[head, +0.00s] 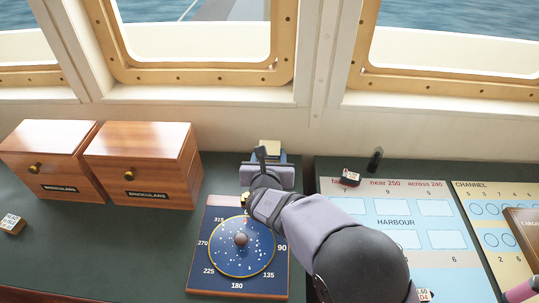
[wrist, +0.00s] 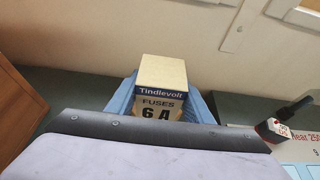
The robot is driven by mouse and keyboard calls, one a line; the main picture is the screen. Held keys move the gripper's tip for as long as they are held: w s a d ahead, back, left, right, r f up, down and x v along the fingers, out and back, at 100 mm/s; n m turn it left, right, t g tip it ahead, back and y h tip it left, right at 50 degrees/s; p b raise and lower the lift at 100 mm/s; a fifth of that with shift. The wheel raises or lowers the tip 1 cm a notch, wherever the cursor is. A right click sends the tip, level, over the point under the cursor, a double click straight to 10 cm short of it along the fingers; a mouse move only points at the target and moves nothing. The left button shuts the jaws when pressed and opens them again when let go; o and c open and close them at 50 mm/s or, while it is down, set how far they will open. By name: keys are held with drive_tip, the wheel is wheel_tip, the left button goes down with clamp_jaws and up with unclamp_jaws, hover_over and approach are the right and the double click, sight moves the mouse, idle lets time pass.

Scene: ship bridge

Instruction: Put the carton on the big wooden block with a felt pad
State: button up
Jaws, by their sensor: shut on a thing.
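The carton (head: 270,146) is a small cream box at the back of the dark green counter, near the wall. In the wrist view the carton (wrist: 163,75) shows a pale top and a dark band reading "Tindlevolt", with "FUSES 6 A" below. My gripper (head: 268,156) is shut on it, with blue finger-like parts at both its sides. The carton's lower part is hidden behind my gripper, so I cannot tell whether it touches the counter. I can make out no wooden block with a felt pad in either view.
Two wooden boxes labelled "BINOCULARS" (head: 142,165) stand at left. A compass-like board (head: 240,247) lies in front of my gripper. A small labelled block (head: 350,178) and a dark upright object (head: 375,160) stand by the chart (head: 398,222) at right. Another small block (head: 12,224) is far left.

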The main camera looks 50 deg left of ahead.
drive_tip(key=o, duration=1.3)
drive_tip(key=shift+r, duration=0.15)
drive_tip(key=b+v, duration=0.2)
drive_tip(key=v, duration=1)
